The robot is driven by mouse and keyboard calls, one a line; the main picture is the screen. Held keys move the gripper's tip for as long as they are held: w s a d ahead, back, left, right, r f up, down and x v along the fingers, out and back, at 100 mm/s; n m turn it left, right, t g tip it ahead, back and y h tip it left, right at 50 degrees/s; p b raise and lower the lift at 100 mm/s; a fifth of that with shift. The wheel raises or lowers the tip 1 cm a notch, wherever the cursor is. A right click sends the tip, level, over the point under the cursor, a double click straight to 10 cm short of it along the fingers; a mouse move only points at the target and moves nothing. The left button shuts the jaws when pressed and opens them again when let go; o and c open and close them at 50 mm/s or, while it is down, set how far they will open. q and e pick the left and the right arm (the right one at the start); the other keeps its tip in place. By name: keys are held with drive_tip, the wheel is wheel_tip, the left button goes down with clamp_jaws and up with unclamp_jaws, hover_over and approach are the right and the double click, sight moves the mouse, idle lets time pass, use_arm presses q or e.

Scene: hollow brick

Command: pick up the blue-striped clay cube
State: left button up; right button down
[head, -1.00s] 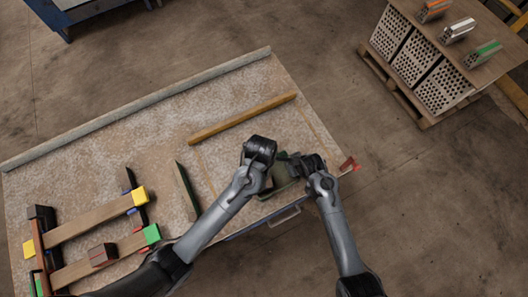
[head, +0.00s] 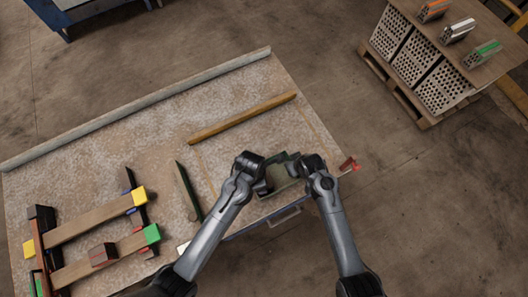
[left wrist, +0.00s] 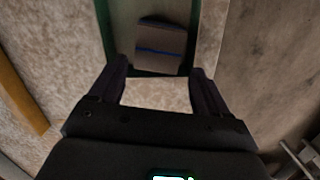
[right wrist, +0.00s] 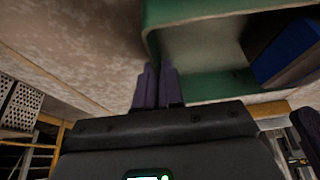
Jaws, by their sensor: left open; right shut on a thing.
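The grey-brown clay cube with a blue stripe (left wrist: 158,42) lies inside a green open box (left wrist: 105,30) in the left wrist view. My left gripper (left wrist: 158,72) is open, with its fingertips just short of the cube and nothing between them. My right gripper (right wrist: 157,82) is shut on the wall of the green box (right wrist: 205,12), near its corner. A blue-faced block (right wrist: 288,52), apparently the cube, shows inside the box in the right wrist view. In the head view the arms partly hide the box (head: 280,178), and I cannot make out the cube there.
A wooden bar (head: 243,118) and a dark green strip (head: 188,190) lie on the worktable (head: 110,165). A wooden frame with coloured corners (head: 95,218) holds a dark red block at left. Hollow bricks (head: 416,62) stand on a pallet at upper right.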

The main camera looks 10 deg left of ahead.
use_arm(q)
drive_tip(key=shift+w+d+f, duration=0.15)
drive_tip(key=shift+d+f, duration=0.05)
drive_tip(key=shift+f, duration=0.5)
drive_tip(key=shift+w+d+f, duration=0.15)
drive_tip(key=shift+d+f, duration=0.05)
drive_tip(key=shift+f, duration=0.55)
drive_tip(key=shift+w+d+f, duration=0.15)
drive_tip(key=shift+d+f, duration=0.05)
drive_tip(key=shift+f, duration=0.5)
drive_tip(key=shift+d+f, duration=0.1)
drive_tip(key=shift+f, duration=0.7)
drive_tip(key=c, duration=0.7)
drive_tip(key=shift+r, duration=5.1)
use_arm(e)
drive_tip(key=c, duration=1.2)
unclamp_jaws()
